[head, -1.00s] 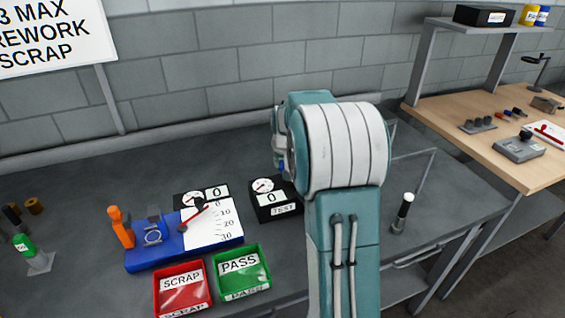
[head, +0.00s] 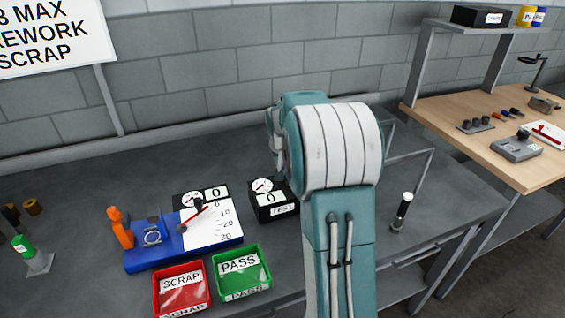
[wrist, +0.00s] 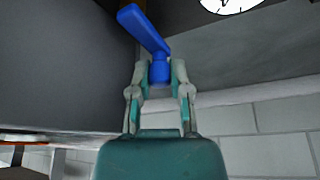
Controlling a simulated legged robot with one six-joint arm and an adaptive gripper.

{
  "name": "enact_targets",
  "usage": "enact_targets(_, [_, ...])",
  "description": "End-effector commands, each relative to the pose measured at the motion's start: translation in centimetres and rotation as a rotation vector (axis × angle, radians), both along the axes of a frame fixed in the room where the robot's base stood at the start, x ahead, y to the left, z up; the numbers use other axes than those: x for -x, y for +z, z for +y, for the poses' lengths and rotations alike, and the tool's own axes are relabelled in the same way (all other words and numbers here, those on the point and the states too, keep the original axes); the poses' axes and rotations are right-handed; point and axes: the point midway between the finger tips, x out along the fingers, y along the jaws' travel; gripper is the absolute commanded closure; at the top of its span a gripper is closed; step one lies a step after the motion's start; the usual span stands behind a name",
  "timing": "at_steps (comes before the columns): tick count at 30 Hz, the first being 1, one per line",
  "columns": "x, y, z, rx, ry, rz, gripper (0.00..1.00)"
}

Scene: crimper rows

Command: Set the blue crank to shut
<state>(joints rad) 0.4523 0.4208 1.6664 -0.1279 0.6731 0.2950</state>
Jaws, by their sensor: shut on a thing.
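The blue crank (wrist: 143,27) shows in the wrist view, with its arm slanting up and left from a round hub. My gripper (wrist: 159,72) is shut on the hub, one finger on each side. In the head view my arm hides the gripper and the crank. The black test box (head: 273,201) with a white dial and a "0" display stands just left of my arm. Part of a white dial (wrist: 229,4) also shows at the top of the wrist view.
A blue base (head: 170,258) with an orange handle and scale stands left on the grey bench. A red SCRAP bin (head: 182,288) and green PASS bin (head: 241,270) sit in front. A black-and-white cylinder (head: 402,210) stands right of my arm.

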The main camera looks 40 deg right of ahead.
Motion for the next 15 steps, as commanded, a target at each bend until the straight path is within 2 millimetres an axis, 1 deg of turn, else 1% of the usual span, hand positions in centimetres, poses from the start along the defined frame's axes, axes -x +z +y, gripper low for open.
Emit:
enact_targets(1, [0.06,-0.05,-0.04,0.0,0.001,0.002,1.0])
enact_targets(2, [0.07,-0.05,-0.05,0.0,0.001,0.002,0.67])
enact_targets(3, [0.06,-0.05,-0.04,0.0,0.001,0.002,0.49])
enact_targets(4, [0.05,-0.05,-0.05,0.0,0.001,0.002,0.41])
enact_targets(15, [0.05,0.08,-0.07,0.002,0.001,0.0,0.41])
